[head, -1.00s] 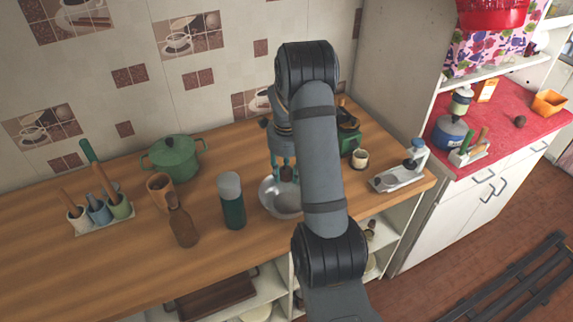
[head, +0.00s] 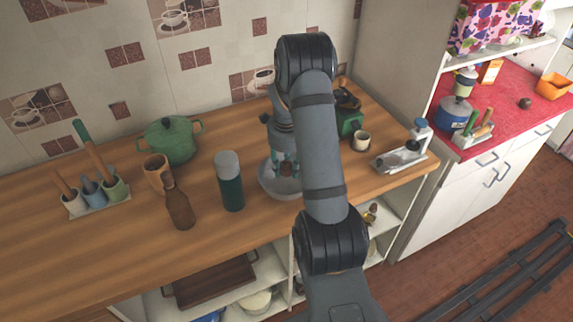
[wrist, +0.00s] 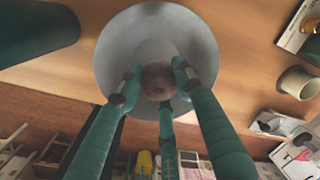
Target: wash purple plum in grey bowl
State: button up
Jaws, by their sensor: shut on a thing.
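The grey bowl (head: 266,187) stands on the wooden counter, partly hidden behind my arm in the head view. It also shows in the wrist view (wrist: 118,42), opening toward the camera. The plum, a dark brownish-purple round fruit (wrist: 158,80), is between my fingertips, over the inside of the bowl. In the head view the plum (head: 285,169) is small and partly covered by the fingers. My gripper (wrist: 156,76) has green fingers, shut on the plum from several sides. I cannot tell whether the plum touches the bowl's bottom.
A dark green flask with a grey lid (head: 230,182) stands close left of the bowl. A brown bottle (head: 178,207), a green pot (head: 169,141) and a utensil rack (head: 97,208) are farther left. A small cup (head: 361,141) and a grey device (head: 402,158) stand to the right.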

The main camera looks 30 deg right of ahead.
jog(key=shift+o, duration=0.2)
jog(key=shift+f+b, duration=2.75)
jog(key=shift+b, duration=0.15)
dwell(2.1)
jog(key=shift+r+p, duration=2.65)
jog(key=shift+r, duration=1.9)
jog(key=shift+c, duration=0.2)
